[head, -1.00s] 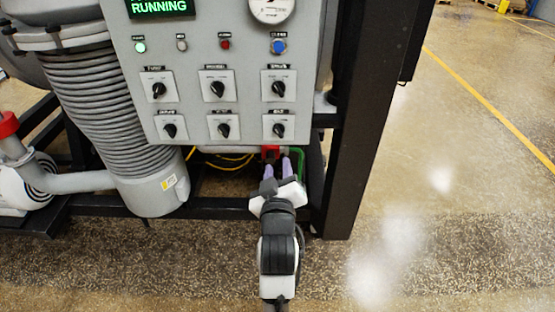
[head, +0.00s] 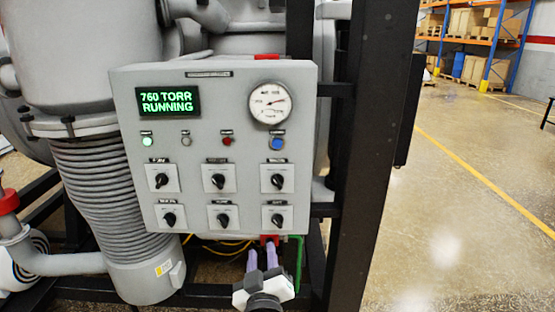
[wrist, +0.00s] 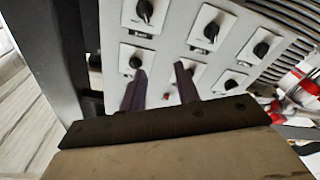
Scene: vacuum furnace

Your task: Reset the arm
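My gripper (head: 263,260) is at the bottom of the head view, just below the lower right of the control panel (head: 300,150). Its two purple fingers point up toward the panel and stand apart with nothing visible between them. In the wrist view my gripper (wrist: 158,82) shows the same gap, with the panel (wrist: 170,30) and its black rotary knobs beyond the fingertips. Whether the fingers touch anything cannot be told, but they look clear of the knobs. Most of my arm is out of the head view.
The panel display (head: 167,102) reads 760 TORR RUNNING, beside a round gauge (head: 270,102). A green light (head: 148,142) is lit. A black frame post (head: 365,150) stands right of the panel, a ribbed grey column (head: 95,195) left. Open floor (head: 450,230) lies to the right.

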